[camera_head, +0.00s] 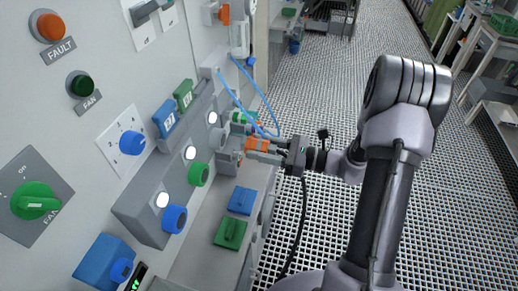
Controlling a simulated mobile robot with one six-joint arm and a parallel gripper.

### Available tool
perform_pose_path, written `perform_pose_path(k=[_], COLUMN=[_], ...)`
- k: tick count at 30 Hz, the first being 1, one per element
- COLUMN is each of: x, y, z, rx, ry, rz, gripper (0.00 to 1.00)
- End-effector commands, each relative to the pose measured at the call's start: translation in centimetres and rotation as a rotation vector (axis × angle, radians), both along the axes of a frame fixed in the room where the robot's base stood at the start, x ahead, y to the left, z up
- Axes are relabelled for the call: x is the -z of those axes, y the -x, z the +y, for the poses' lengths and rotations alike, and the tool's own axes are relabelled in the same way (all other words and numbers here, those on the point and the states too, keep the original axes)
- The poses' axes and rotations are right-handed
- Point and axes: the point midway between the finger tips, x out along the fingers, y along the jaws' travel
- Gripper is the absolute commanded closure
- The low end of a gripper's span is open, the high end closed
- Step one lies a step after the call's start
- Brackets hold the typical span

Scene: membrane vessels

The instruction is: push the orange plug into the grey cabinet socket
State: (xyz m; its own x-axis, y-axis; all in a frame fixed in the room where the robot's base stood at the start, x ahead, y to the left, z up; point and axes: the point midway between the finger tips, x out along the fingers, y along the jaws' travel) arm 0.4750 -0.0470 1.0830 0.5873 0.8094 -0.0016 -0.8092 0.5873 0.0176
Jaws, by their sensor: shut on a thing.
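My gripper (272,151) reaches in from the right, at the centre of the head view. Its jaws are shut on the orange plug (256,144), held close to the grey cabinet. A grey socket block (228,157) is just left of the plug. I cannot tell whether the plug touches the socket or is partly in it. The gripper fingers and the small size hide the plug's tip.
Blue cables (262,92) loop just above the plug. Below are a blue block (242,200) and a green block (230,231) on a grey ledge. The panel at left carries knobs and buttons.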

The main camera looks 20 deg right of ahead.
Motion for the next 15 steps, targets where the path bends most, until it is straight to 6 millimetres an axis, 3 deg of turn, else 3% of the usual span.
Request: perform_pose_path(k=[8,15], x=[0.1,0.0], y=[-0.2,-1.5], z=[0.3,2.1], rx=[-0.001,-0.002], ry=[0.000,0.000], rz=[0.000,0.000], gripper=[1.00,1.00])
